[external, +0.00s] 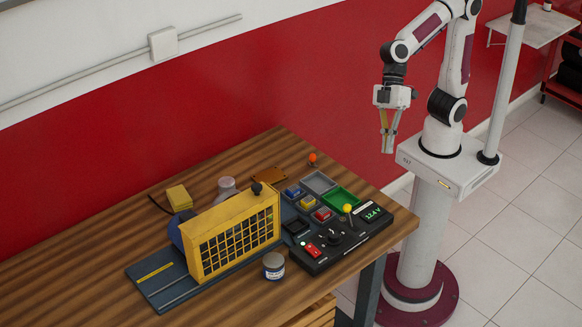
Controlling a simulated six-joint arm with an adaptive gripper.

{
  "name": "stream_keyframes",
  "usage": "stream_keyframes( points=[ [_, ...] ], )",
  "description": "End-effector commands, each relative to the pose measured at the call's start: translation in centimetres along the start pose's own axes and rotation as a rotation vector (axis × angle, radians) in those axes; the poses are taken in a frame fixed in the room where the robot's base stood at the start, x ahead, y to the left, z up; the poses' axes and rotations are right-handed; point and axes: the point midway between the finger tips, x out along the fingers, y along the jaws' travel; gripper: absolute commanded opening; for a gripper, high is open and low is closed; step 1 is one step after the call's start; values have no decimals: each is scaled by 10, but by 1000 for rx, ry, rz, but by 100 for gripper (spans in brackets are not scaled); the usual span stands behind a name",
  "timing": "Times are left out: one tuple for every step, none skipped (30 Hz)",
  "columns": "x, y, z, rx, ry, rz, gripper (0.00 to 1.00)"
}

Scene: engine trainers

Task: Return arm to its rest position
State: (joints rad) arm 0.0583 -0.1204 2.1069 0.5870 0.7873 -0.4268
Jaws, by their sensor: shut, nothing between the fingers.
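My gripper (388,150) hangs from my white arm at the upper right, in front of the red wall. Its fingers point down and are shut, with nothing held. It is in the air, apart from the table and everything on it, beside my pedestal. My arm is folded up over its base.
A wooden table (80,288) stands to the left. On it are a yellow grille guard (237,232) on a dark base, a black control box (337,240) with a lit display, small coloured blocks in trays, a jar (273,266) and a yellow block (179,197). Floor at right is clear.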

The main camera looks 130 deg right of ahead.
Motion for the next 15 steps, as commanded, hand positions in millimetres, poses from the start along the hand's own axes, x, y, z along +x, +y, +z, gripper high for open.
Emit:
stream_keyframes(
  points=[
    [-8,-1,9,-9,0,12,0],
    [-11,-1,14,-11,-3,20,0],
    [-16,0,21,-17,-4,32,0],
    [-19,0,26,-18,-6,40,0],
    [-23,1,31,-22,-7,50,0],
    [-28,2,38,-26,-8,61,0],
    [-31,3,43,-28,-10,71,0],
    [-34,3,48,-31,-10,79,0],
    [-38,5,55,-34,-12,92,0],
    [-41,6,60,-36,-12,101,0],
    [-44,7,66,-39,-13,111,0],
    [-48,8,73,-42,-14,123,0],
    [-51,10,78,-44,-13,133,0],
    [-54,11,82,-47,-13,143,0],
    [-58,13,89,-49,-13,156,0]
  ],
)
